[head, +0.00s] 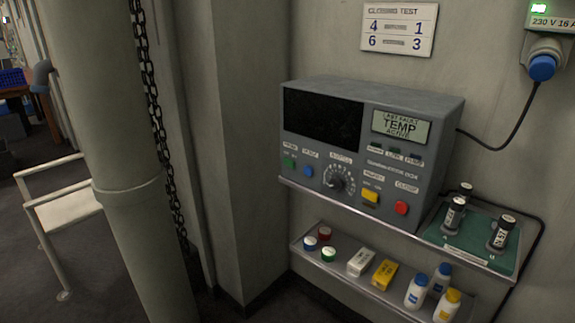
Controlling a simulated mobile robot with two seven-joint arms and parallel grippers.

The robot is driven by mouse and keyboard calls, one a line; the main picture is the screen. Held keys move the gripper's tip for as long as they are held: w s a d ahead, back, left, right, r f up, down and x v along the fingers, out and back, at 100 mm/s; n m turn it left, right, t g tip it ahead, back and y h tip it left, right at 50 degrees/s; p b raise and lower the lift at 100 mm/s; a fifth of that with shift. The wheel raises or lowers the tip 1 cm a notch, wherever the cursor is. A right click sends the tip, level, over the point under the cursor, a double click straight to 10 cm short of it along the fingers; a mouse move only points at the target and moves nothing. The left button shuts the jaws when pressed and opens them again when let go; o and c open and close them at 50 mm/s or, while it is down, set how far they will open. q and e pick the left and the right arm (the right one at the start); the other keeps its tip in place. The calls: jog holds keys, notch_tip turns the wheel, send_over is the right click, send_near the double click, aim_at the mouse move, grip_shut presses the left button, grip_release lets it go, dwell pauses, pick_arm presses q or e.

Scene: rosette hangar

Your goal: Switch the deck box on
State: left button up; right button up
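The deck box (452,128), a grey box with a sloped control face, stands on a metal wall shelf. Its large left screen (323,115) is dark. Its small right display (401,126) is lit and reads "LAST FAULT TEMP ACTIVE". Below are a green button (289,163), a blue button (308,171), a dial knob (337,180), a yellow switch (370,195) and a red button (401,208). Most labels are too small to read. Neither of my grippers is in view.
Dark cylinders (454,216) stand on a green mat (470,240) right of the box. The lower shelf (345,274) holds small tins, boxes and bottles. A blue plug (542,68) sits in the wall socket. A thick pipe (110,130) and hanging chain (153,100) stand left.

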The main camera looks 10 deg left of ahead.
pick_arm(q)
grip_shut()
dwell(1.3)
